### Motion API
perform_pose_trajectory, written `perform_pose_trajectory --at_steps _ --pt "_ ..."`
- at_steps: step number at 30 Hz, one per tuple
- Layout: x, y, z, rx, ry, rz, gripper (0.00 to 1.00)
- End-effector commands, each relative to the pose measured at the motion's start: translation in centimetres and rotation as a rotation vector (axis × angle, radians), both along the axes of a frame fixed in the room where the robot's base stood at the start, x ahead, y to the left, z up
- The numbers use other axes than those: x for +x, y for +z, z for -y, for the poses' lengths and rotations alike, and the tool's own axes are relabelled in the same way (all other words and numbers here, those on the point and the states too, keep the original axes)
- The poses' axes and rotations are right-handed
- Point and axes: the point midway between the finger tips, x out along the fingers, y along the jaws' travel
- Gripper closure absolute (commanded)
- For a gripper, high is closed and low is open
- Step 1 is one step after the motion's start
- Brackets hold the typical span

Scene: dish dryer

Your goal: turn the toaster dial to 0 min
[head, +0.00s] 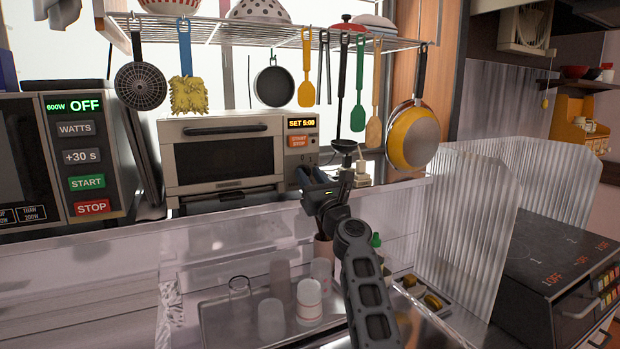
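The toaster (222,150) is a light metal box with a dark front window and a dark handle, standing behind the glassy counter wall. Its display (301,123) reads "SET 5:00", with an orange START/STOP button (298,141) below. My gripper (308,176) is at the lower right of the toaster's front, below that button. The dial is not clearly visible; my gripper covers the lower part of the control panel. I cannot tell whether the gripper touches the dial, or whether its small, dark fingers are open or shut.
A wire shelf (270,42) above carries hanging utensils, including a black ladle (343,144) close above my gripper and a yellow pan (412,138). A microwave (85,160) stands at left. Cups (309,302) sit below in a tray. Clear ribbed panels (470,225) stand at right.

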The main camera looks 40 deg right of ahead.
Motion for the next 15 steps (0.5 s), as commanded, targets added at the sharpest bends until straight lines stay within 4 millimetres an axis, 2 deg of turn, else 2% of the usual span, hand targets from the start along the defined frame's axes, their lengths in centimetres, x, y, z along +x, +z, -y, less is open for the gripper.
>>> perform_pose_trajectory --at_steps 10,15 --pt "0.33 0.12 0.08 -0.001 0.0 -0.001 0.64" --pt "0.32 0.12 0.08 -0.001 0.0 -0.001 0.8"
